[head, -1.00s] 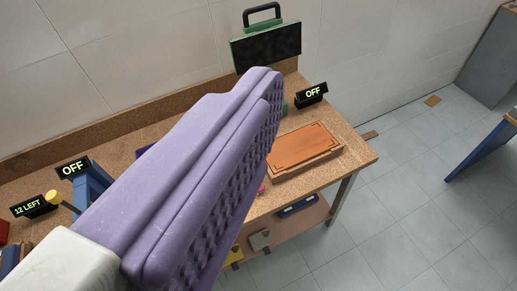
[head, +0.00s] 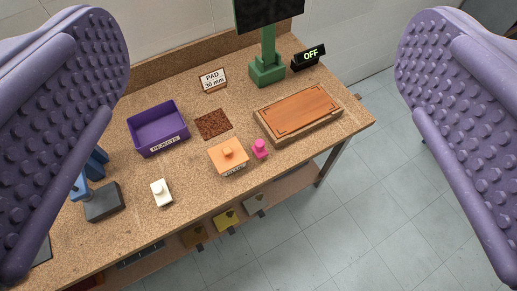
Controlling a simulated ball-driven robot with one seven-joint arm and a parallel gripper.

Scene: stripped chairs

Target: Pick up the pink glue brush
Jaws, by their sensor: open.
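A small pink object, which looks like the pink glue brush (head: 260,148), stands on the cork-coloured workbench near its front edge. It is between an orange block with a knob (head: 228,155) and a wooden board (head: 298,112). My gripper (head: 258,150) is wide open and empty, its two purple ridged fingers at the left and right sides of the picture. The fingers are close to the camera, and the brush shows in the gap between them, apart from both. The brush's lower end and any bristles cannot be made out.
On the workbench (head: 110,235) stand a purple rejects bin (head: 158,128), a brown textured pad (head: 213,124), a white block (head: 161,193), a dark grey block (head: 103,202), a green monitor stand (head: 267,70) and an OFF display (head: 308,57). Floor at right is clear.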

